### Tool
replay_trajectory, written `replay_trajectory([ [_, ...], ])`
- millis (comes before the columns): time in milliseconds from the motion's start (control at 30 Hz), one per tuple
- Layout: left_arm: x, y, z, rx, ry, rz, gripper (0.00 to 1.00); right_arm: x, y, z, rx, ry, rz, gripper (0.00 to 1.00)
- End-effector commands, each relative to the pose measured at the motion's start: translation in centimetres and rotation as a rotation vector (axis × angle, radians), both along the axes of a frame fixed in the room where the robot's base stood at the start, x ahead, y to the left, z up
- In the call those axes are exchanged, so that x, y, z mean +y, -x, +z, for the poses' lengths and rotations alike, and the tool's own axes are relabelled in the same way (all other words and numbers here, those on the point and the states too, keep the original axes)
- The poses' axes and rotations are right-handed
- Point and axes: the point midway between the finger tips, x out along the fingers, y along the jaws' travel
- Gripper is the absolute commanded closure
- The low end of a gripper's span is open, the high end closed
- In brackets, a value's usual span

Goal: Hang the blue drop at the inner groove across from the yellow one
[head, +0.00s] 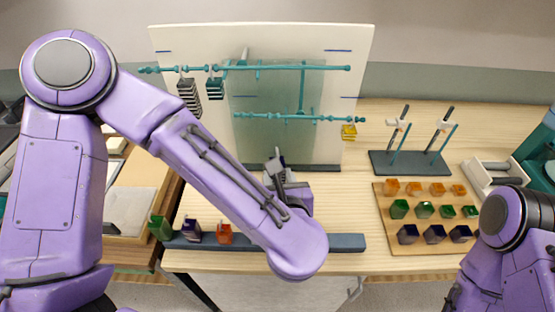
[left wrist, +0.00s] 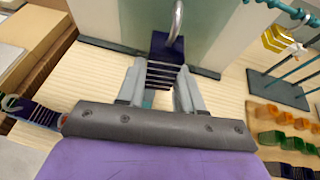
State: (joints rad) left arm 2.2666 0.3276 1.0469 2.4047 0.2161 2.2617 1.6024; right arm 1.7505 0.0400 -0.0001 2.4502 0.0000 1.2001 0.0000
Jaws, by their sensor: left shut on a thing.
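My left gripper (head: 285,188) is shut on the blue drop (left wrist: 163,58), a dark blue striped block with a metal hook (left wrist: 178,22) on top. In the head view the drop (head: 274,163) is partly hidden by the gripper, in front of the white panel and below the hanging rods. The yellow drop (head: 349,131) hangs near the right end of the lower teal rod (head: 285,116). The left part of that rod has several small collars and carries no drop. My right arm shows at lower right, its gripper out of view.
Two dark striped drops (head: 189,97) hang left on the upper teal rod (head: 300,67). A blue-grey bar (head: 345,242) at the front holds green, dark and orange drops. A sample board (head: 380,218) and a stand (head: 383,164) are at right. My left arm crosses the front.

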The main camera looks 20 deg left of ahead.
Motion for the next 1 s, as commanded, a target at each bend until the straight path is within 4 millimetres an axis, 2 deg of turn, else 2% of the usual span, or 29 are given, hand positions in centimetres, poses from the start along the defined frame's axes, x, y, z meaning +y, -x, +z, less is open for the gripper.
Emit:
replay_trajectory([
  [33,0.4,0.2,0.9,-0.005,-0.003,0.03,0.98,0.0,0.0,0.4,0.001,0.0,0.0,0.57],
  [100,0.7,0.0,1.1,-0.004,-0.004,0.057,0.98,0.0,0.1,0.4,0.002,0.0,-0.001,0.57],
  [1000,3.0,-8.3,0.7,0.004,-0.002,0.059,0.98,0.0,0.0,0.9,0.0,0.0,0.0,0.57],
])
